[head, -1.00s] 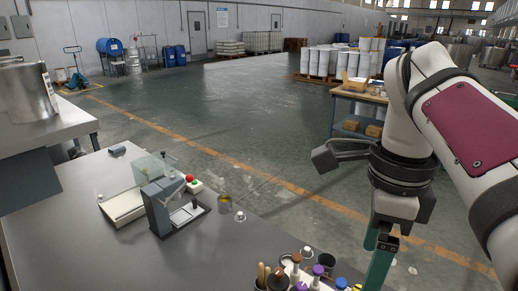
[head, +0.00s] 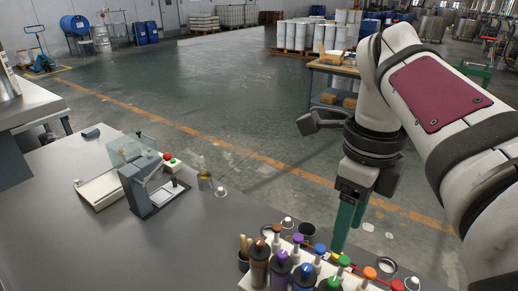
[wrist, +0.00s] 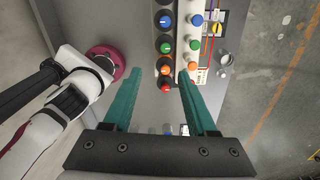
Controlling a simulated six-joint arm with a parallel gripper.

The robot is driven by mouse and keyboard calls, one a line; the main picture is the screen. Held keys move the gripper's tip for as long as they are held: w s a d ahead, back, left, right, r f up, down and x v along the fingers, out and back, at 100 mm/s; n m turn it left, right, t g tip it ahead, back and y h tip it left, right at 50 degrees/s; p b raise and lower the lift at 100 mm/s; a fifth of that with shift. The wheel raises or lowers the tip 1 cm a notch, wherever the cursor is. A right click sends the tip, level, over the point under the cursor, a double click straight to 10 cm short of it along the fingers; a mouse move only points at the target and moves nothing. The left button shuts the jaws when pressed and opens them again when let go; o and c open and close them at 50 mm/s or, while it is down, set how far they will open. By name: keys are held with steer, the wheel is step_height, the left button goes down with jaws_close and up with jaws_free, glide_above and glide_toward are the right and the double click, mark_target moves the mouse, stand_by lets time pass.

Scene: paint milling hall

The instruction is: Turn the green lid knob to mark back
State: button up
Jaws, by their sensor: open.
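My gripper (wrist: 159,72) has two teal fingers, spread apart with nothing held between them. In the head view my gripper (head: 345,222) points down behind the rack of bottles. A green cap (head: 344,260) shows in the back row, and a green-topped bottle (head: 330,283) is cut by the lower edge. The wrist view looks down on two columns of coloured caps, with a green one (wrist: 165,47) in the left column and another green one (wrist: 190,47) in the right. I cannot tell which is the lid knob, and no mark is readable.
A grey bench (head: 95,240) carries the white rack (head: 246,284) and a grey device (head: 140,190) with a clear guard. A work table (head: 335,68) stands beyond my arm. The bench's left part is clear.

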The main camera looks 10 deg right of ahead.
mark_target(334, 281)
steer(key=shift+m, duration=0.8)
steer(key=f, duration=1.4)
steer(key=shift+w+d+f, duration=0.3)
steer(key=shift+d+f, duration=0.1)
jaws_close()
